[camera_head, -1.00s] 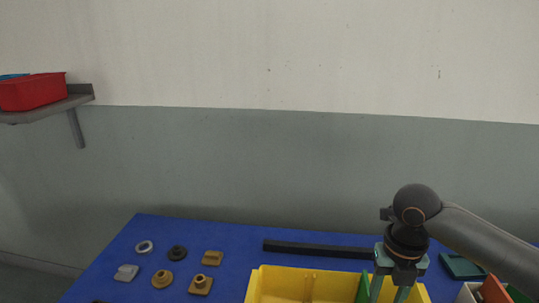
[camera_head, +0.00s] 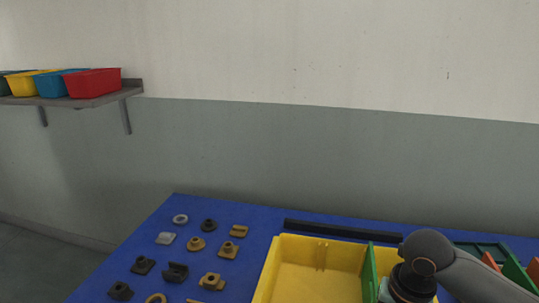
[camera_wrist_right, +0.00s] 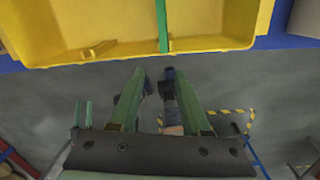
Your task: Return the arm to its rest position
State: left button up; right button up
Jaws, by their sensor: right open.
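My right arm (camera_head: 428,252) comes in from the right in the head view, and its wrist is low in front of the yellow bin (camera_head: 292,268). The fingers are mostly cut off by the bottom edge there. In the right wrist view my right gripper (camera_wrist_right: 159,74) is open, its two green fingers apart with nothing held between them. It is beside the near wall of the yellow bin (camera_wrist_right: 215,43), with floor below. A green divider (camera_head: 370,272) stands in the bin. My left gripper is not in view.
Several small grey, black and tan parts, one a tan flanged piece (camera_head: 228,250), lie on the blue table (camera_head: 190,210) left of the bin. A black bar (camera_head: 340,232) lies behind it. Green and orange dividers (camera_head: 515,272) show at right. Coloured bins (camera_head: 95,83) sit on a wall shelf.

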jog(key=s+a+f+m+t+y, duration=0.25)
jog(key=s+a+f+m, duration=0.55)
jog(key=m, duration=0.6)
jog(key=s+d+f+m+h, duration=0.4)
jog(key=s+d+m, duration=0.45)
jog(key=m, duration=0.65)
jog(key=w+a+f+t+y+p, duration=0.3)
jog(key=a+f+t+p, duration=0.2)
jog(key=f+t, duration=0.1)
jog(key=shift+w+f, duration=0.4)
